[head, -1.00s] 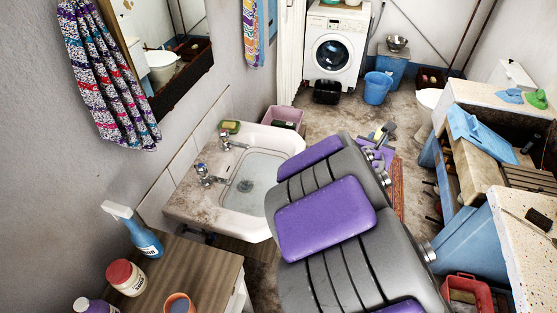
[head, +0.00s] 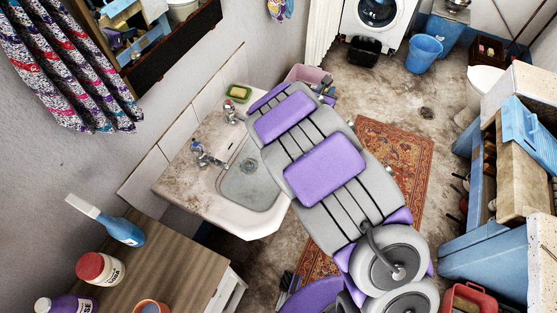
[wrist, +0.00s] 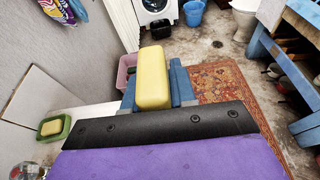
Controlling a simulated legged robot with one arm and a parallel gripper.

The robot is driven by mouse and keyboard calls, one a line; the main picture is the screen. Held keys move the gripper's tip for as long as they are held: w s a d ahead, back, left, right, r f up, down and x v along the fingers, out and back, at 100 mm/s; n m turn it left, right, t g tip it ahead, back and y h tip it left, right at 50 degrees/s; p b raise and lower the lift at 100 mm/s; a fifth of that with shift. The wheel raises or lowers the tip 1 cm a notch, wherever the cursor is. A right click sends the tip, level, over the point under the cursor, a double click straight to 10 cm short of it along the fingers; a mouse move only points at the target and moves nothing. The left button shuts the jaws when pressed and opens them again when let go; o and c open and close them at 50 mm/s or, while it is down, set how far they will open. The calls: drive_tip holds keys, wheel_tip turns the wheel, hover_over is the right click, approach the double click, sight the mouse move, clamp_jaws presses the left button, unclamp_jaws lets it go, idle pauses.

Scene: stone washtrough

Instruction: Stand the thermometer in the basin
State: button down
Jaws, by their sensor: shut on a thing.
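My gripper (wrist: 154,92) is shut on a yellow block-shaped thing (wrist: 153,70) with rounded edges, between blue fingers. No scale or markings show on it, so I cannot tell if it is the thermometer. In the head view my arm hides the gripper and what it holds. The basin (head: 240,192) is a white sink with a grey bowl and a stained rim, left of my arm. My arm covers its right and far part. I see no other thing that is clearly a thermometer.
Two taps stand on the rim, one at the near side (head: 205,156). A green soap dish (head: 238,93) with a yellow piece sits at the back corner. A pink tub (head: 300,73) stands beyond the sink. A wooden cabinet (head: 165,265) with bottles is at the near left.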

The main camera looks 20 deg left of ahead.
drive_tip(key=s+a+f+b, duration=0.1)
drive_tip(key=s+a+f, duration=0.2)
drive_tip(key=a+f, duration=0.35)
drive_tip(key=s+a+f, duration=0.3)
drive_tip(key=a+f, duration=0.2)
drive_tip(key=f, duration=0.3)
wheel_tip(320, 180, down, 10)
drive_tip(key=b, duration=0.2)
drive_tip(key=shift+a+f, duration=0.25)
drive_tip(key=shift+f, duration=0.2)
drive_tip(key=c, duration=0.9)
unclamp_jaws()
drive_tip(key=shift+r, duration=0.2)
